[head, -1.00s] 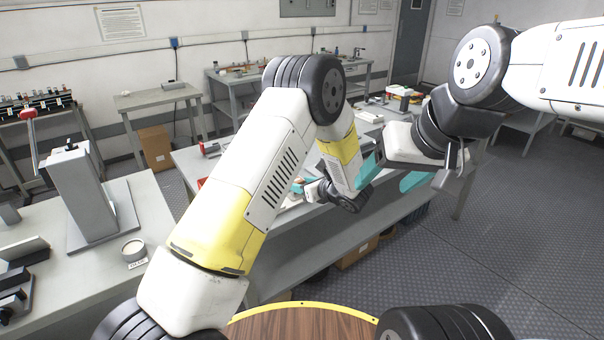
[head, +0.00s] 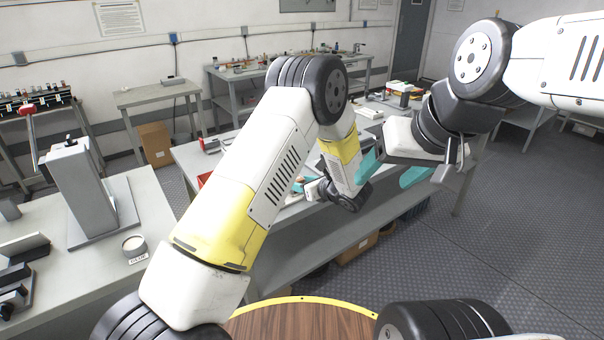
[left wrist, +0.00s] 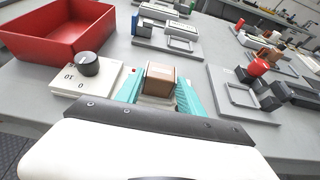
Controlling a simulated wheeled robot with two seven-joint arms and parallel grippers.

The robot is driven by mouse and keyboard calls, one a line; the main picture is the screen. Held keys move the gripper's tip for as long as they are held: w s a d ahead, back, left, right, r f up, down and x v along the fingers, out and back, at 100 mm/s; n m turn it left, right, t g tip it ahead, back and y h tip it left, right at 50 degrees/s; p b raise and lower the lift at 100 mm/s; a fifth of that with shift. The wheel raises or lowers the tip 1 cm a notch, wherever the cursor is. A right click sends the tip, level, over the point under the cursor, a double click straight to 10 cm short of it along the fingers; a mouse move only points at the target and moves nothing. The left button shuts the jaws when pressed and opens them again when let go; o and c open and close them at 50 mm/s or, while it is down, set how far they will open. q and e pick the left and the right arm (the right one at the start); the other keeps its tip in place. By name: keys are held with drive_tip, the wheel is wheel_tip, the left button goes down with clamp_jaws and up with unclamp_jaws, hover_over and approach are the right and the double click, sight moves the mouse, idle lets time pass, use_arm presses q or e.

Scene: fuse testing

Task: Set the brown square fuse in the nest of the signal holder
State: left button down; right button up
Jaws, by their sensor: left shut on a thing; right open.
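My left gripper (left wrist: 161,86) is shut on the brown square fuse (left wrist: 160,78), which sits between the teal fingers in the left wrist view. In the head view my left gripper (head: 299,187) is over the middle bench, partly hidden by my own arm, and the fuse cannot be made out. A grey holder base with a square frame (left wrist: 240,97) and a red knob stands to the right of the fuse. Another grey holder with a square frame (left wrist: 181,45) stands behind it. I cannot tell which is the signal holder. My right gripper (head: 392,170) is open and empty.
A red open bin (left wrist: 60,35) stands at the left of the wrist view. A white block with a black dial (left wrist: 88,75) is just left of the gripper. More holders (left wrist: 270,57) stand at the far right. Bare grey bench top (left wrist: 210,65) lies between the holders.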

use_arm(q)
drive_tip(key=c, duration=0.7)
unclamp_jaws()
drive_tip(key=shift+f, duration=0.1)
drive_tip(key=shift+o, duration=0.2)
drive_tip(key=shift+s, duration=0.1)
drive_tip(key=v, duration=0.7)
drive_tip(key=s+a+r+n+g+h, duration=0.1)
drive_tip(key=s+a+r+n+g, duration=0.3)
drive_tip(key=s+a+r+n, duration=0.4)
drive_tip(key=s+a+r+n+g+h, duration=0.1)
drive_tip(key=s+a+r+n+g, duration=0.2)
drive_tip(key=s+a+r+n, duration=0.5)
drive_tip(key=s+a+r+n+t+h, duration=0.1)
drive_tip(key=s+r+n+h, duration=0.3)
drive_tip(key=s+n, duration=0.2)
drive_tip(key=s+a+r+n+t+h, duration=0.1)
drive_tip(key=s+r+n+h, duration=0.3)
drive_tip(key=s+n, duration=0.2)
drive_tip(key=shift+s, duration=1.25)
